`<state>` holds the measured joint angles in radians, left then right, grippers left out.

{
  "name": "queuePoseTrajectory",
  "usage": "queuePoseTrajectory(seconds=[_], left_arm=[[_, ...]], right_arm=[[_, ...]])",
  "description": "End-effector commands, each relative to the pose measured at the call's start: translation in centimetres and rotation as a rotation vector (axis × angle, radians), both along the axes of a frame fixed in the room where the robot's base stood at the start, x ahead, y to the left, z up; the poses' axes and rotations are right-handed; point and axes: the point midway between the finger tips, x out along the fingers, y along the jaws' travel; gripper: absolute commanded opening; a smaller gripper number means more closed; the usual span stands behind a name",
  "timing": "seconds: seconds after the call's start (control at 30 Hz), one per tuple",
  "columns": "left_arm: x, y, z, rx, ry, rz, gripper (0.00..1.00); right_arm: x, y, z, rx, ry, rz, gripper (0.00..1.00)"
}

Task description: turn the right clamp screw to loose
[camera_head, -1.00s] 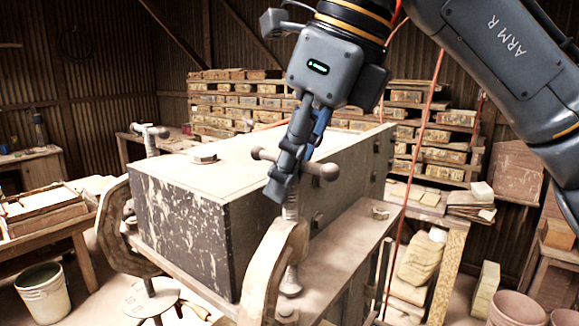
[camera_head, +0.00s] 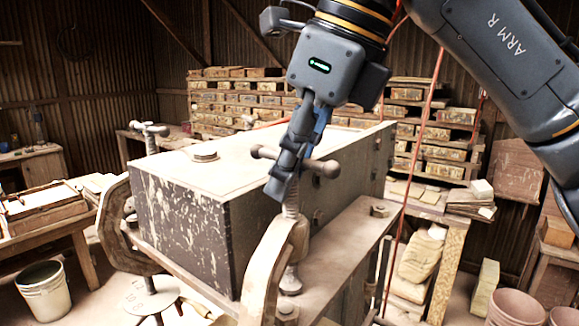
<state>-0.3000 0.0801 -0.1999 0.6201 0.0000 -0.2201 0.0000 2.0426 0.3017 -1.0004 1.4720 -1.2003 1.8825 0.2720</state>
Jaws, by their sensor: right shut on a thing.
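The right clamp screw (camera_head: 291,204) stands upright through the front clamp (camera_head: 267,262), with a cross handle (camera_head: 322,168) on top whose knobbed ends show at both sides. My right gripper (camera_head: 279,188) comes down from above and is shut on the screw's handle, hiding its middle. The screw's foot (camera_head: 291,281) shows inside the clamp's opening, above the lower plate. The left clamp screw (camera_head: 150,137) with its T-handle stands at the far left clamp (camera_head: 113,232). My left gripper is not in view.
The large dark press box (camera_head: 184,228) with a pale top stands between the clamps. A bucket (camera_head: 44,290) and workbench (camera_head: 40,214) are at the left. Shelves of stacked tiles (camera_head: 235,97) fill the back. An orange cable (camera_head: 417,150) hangs right of the press.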

Motion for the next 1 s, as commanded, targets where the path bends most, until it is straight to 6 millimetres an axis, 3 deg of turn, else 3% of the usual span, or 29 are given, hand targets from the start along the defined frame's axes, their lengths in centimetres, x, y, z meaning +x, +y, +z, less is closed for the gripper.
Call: queuePoseTrajectory(seconds=[0.07, 0.1, 0.2, 0.63, 1.0], left_arm=[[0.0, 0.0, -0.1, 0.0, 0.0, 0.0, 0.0], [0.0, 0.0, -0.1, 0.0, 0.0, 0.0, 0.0], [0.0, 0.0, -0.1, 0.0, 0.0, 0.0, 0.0], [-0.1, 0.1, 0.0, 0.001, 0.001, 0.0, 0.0], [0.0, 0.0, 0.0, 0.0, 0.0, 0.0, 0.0]], right_arm=[[-0.1, 0.0, -0.5, -0.01, 0.008, 0.003, 0.0], [-0.1, 0.0, -0.5, -0.01, 0.008, 0.003, 0.18], [-0.1, 0.0, -0.4, -0.008, 0.007, 0.002, 0.39], [-0.1, -0.3, 0.8, -0.002, 0.0, -0.001, 0.39], [-1.3, -3.0, 7.9, -0.002, -0.001, -0.004, 0.39]])
